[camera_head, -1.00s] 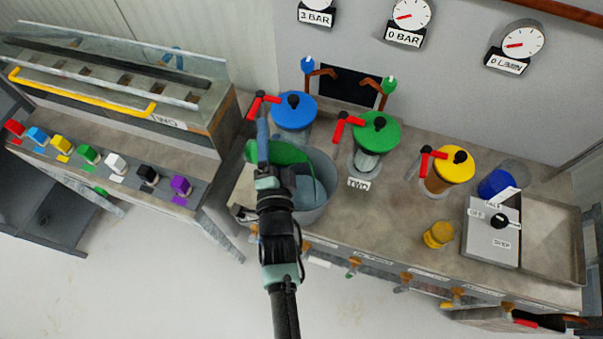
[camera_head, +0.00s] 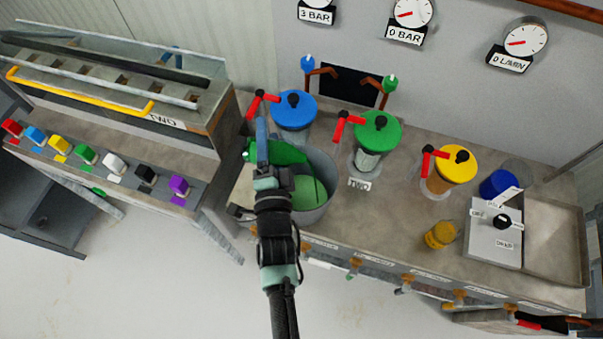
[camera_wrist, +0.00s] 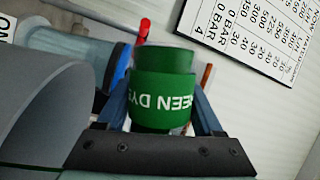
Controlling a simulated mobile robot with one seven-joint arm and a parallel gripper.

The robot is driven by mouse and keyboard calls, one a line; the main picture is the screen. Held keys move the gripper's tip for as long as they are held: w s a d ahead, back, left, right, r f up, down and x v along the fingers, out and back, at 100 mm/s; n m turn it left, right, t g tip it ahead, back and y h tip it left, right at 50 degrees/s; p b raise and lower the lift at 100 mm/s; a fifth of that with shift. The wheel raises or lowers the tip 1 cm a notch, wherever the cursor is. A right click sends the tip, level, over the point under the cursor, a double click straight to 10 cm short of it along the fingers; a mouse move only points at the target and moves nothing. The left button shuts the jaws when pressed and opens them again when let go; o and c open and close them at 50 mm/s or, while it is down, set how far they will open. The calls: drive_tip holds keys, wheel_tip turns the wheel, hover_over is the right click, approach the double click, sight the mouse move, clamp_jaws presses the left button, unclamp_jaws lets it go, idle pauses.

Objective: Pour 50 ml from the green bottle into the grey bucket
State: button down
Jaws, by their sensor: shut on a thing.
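The green bottle (camera_head: 287,153) lies tipped over on its side above the grey bucket (camera_head: 331,174), its far end toward the bucket's opening. Green colour (camera_head: 308,193) shows inside the bucket. My gripper (camera_head: 264,158) is shut on the bottle at the bucket's left rim. In the wrist view, the green bottle (camera_wrist: 163,95) sits between both fingers of my gripper (camera_wrist: 161,110), its label upside down. The grey curved wall at the left there appears to be the bucket (camera_wrist: 45,110). The bottle's mouth and any stream are hidden.
Behind the bucket stand pots with a blue lid (camera_head: 294,110), a green lid (camera_head: 378,131) and a yellow lid (camera_head: 456,163), with red handles nearby. A yellow container (camera_head: 440,235) and a switch box (camera_head: 495,232) stand at the right. Bare counter lies right of the bucket.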

drive_tip(key=shift+a+m+b, duration=0.1)
drive_tip(key=shift+m+b, duration=0.5)
drive_tip(key=shift+b, duration=0.35)
idle(1.3)
